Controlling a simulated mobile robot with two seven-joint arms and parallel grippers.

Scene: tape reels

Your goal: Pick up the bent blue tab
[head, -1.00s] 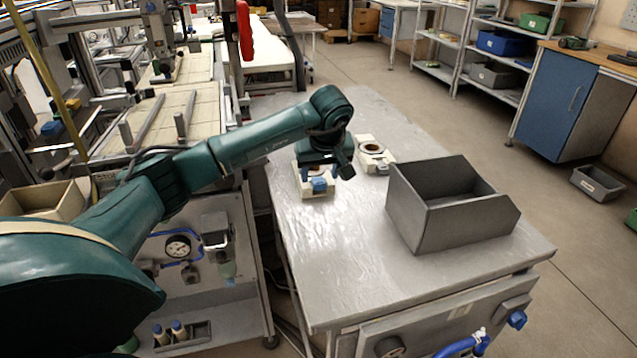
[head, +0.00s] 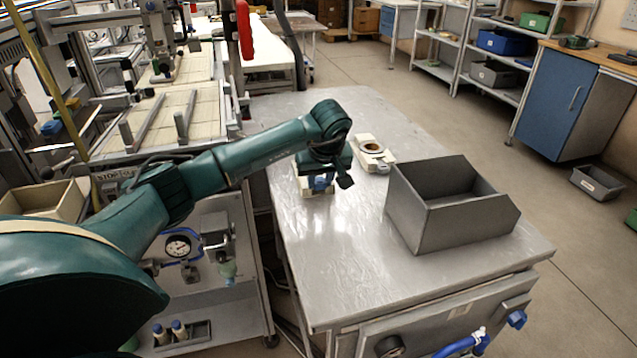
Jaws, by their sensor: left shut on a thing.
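The bent blue tab (head: 320,184) shows as a small blue patch at the cream block (head: 304,188) on the metal table. My left gripper (head: 325,182) is right down at the block and shut on the blue tab. The gripper body hides most of the tab and much of the block, including any reel on it. I cannot tell whether the tab is clear of the block. My right gripper is not in view.
A grey open bin (head: 430,228) stands on the metal table (head: 345,270), right of the gripper. The table's front left is clear.

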